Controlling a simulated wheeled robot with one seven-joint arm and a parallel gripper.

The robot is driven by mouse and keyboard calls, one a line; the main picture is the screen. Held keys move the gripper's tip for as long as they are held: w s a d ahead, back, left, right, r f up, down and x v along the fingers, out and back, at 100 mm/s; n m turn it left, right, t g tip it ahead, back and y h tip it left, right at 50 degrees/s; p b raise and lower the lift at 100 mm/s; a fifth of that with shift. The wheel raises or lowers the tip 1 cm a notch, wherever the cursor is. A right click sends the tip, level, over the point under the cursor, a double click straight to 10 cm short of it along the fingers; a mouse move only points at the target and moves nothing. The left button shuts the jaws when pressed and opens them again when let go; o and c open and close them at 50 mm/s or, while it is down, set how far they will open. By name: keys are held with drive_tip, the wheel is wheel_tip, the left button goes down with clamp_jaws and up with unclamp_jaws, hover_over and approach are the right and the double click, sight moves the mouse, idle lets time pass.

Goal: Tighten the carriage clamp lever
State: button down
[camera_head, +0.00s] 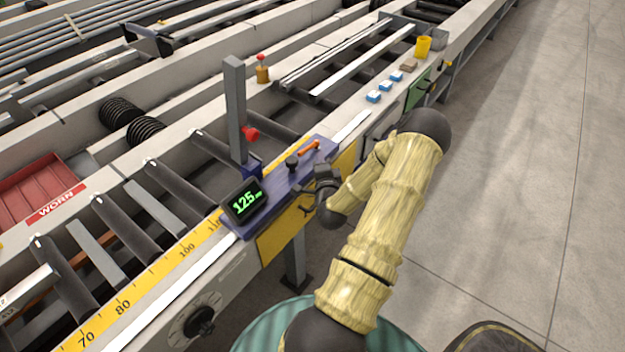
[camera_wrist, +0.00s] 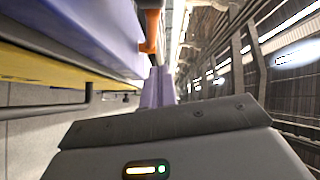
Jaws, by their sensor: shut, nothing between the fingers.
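The carriage (camera_head: 268,200) is a purple block on the rail, with a display (camera_head: 245,202) reading 125. The orange clamp lever (camera_head: 310,148) lies along the carriage top at its far end, beside a black knob (camera_head: 292,162). My gripper (camera_head: 321,175) is at the carriage's near side, close to the lever and apparently below it. It is shut and empty. In the wrist view, the orange lever (camera_wrist: 151,32) stands out from the purple carriage (camera_wrist: 80,38) at the top, beyond the grey gripper housing. I cannot tell whether the fingertips touch the carriage.
A grey post (camera_head: 235,110) with a red knob (camera_head: 250,134) rises behind the carriage. A yellow scale (camera_head: 140,285) runs along the rail. Blue-and-white blocks (camera_head: 385,86) and a yellow cup (camera_head: 423,46) stand farther along. The floor (camera_head: 530,200) at right is clear.

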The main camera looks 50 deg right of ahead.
drive_tip(key=s+a+b, duration=0.1)
drive_tip(key=s+a, duration=0.2)
drive_tip(key=a, duration=0.6)
drive_tip(key=shift+s+a+r+b, duration=0.2)
drive_tip(key=shift+s+r+b, duration=0.05)
drive_tip(key=shift+b, duration=0.05)
drive_tip(key=shift+a, duration=0.1)
drive_tip(key=shift+s, duration=0.15)
